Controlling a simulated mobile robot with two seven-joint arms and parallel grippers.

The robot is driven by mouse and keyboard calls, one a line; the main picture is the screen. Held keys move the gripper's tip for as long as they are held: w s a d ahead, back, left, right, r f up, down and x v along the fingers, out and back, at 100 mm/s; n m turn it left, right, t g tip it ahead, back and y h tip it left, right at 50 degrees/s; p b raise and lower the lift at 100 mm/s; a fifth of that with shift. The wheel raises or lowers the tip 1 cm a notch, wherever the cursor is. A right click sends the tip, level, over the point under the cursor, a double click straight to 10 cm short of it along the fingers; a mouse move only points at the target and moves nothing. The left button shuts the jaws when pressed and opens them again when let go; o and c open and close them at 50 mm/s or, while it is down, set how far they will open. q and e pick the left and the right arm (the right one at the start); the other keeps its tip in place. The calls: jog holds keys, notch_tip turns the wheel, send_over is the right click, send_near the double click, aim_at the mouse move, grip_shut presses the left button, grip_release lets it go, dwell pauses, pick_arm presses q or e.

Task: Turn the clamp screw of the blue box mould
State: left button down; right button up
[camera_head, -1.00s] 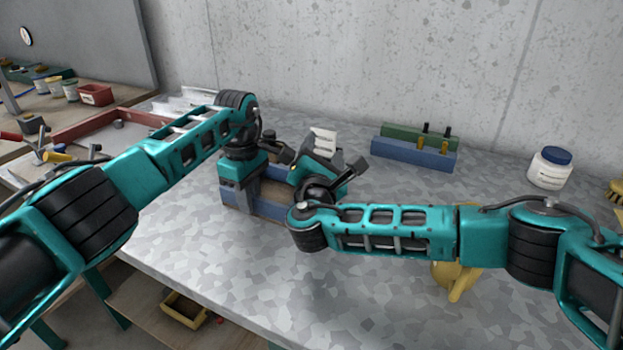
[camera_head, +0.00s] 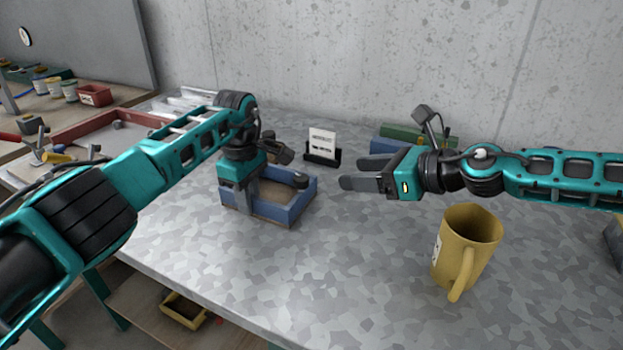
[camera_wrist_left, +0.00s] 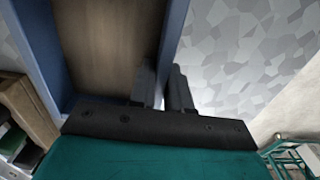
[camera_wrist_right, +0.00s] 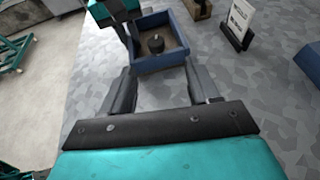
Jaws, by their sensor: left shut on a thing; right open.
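The blue box mould (camera_head: 300,207) stands on the grey table, open at the top with a brown floor. A dark round knob, seemingly the clamp screw (camera_head: 301,180), shows at its right side; it also shows in the right wrist view (camera_wrist_right: 156,43). My left gripper (camera_head: 246,208) is shut on a mould wall, its fingers on either side of the blue wall in the left wrist view (camera_wrist_left: 175,35). My right gripper (camera_head: 352,173) is open and empty, to the right of the mould and apart from it.
A yellow jug (camera_head: 466,245) stands at the front right, below my right arm. A small sign in a black stand (camera_head: 322,146) is behind the mould. Blue and green blocks (camera_head: 385,143) lie behind my right gripper. The front middle of the table is clear.

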aim_at(307, 180)
jog(key=shift+g, duration=0.4)
jog(key=x, duration=1.1)
jog(key=shift+s+a+f, duration=0.15)
jog(key=shift+f, duration=0.1)
jog(key=shift+c, duration=0.3)
jog(key=c, duration=1)
jog(key=shift+a, duration=0.1)
